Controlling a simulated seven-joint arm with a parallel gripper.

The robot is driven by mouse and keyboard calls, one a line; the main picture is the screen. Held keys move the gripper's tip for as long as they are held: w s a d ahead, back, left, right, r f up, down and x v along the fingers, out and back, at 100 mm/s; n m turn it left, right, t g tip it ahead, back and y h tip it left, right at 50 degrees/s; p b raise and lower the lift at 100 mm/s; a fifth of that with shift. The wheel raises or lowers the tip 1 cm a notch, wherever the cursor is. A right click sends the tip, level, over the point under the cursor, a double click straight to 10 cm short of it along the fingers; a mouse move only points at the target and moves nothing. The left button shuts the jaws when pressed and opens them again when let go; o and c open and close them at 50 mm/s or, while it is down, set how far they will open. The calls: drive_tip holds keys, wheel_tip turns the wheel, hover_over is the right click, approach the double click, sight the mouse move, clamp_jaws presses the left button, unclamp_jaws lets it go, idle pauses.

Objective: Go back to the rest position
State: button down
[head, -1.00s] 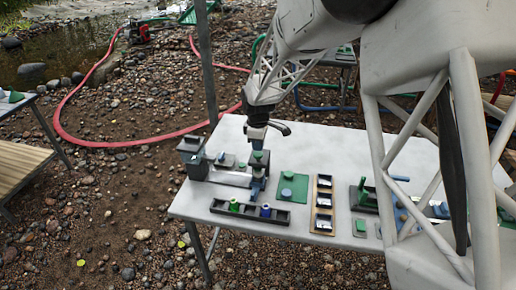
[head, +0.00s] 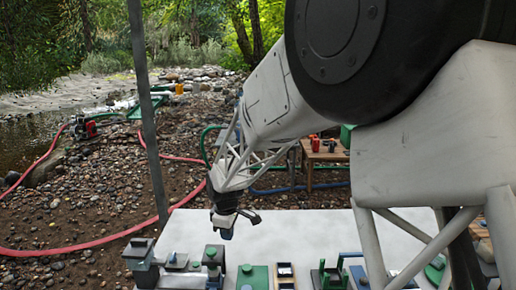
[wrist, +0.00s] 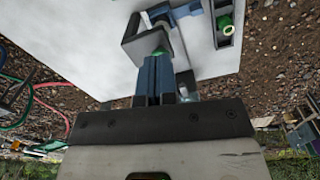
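My gripper (head: 226,233) hangs in the air above the white table (head: 300,225), over its back left part. In the wrist view its two blue fingers (wrist: 156,82) lie side by side, pressed together, with nothing seen between them. A dark grey device (head: 140,258) stands at the table's left end.
A green plate (head: 252,277), a tan-framed tray (head: 286,275) and a green-handled fixture (head: 331,275) line the table's front. A thin grey pole (head: 146,110) rises at left. The table's back middle is bare. A red hose (head: 95,243) lies on the gravel.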

drive_tip(key=s+d+r+m+t, duration=0.1)
drive_tip(key=s+d+r+m, duration=0.3)
drive_tip(key=s+d+r, duration=0.4)
drive_tip(key=s+d+r+m, duration=0.45)
drive_tip(key=s+d, duration=0.35)
drive_tip(key=d, duration=0.2)
drive_tip(key=s+d+r+m, duration=0.1)
drive_tip(key=s+d+m, duration=0.2)
drive_tip(key=s, duration=0.7)
drive_tip(key=s+d+r+m+t, duration=0.1)
drive_tip(key=s+d+m, duration=0.3)
drive_tip(key=s+d, duration=0.3)
drive_tip(key=shift+s+d, duration=0.3)
drive_tip(key=shift+s, duration=1.35)
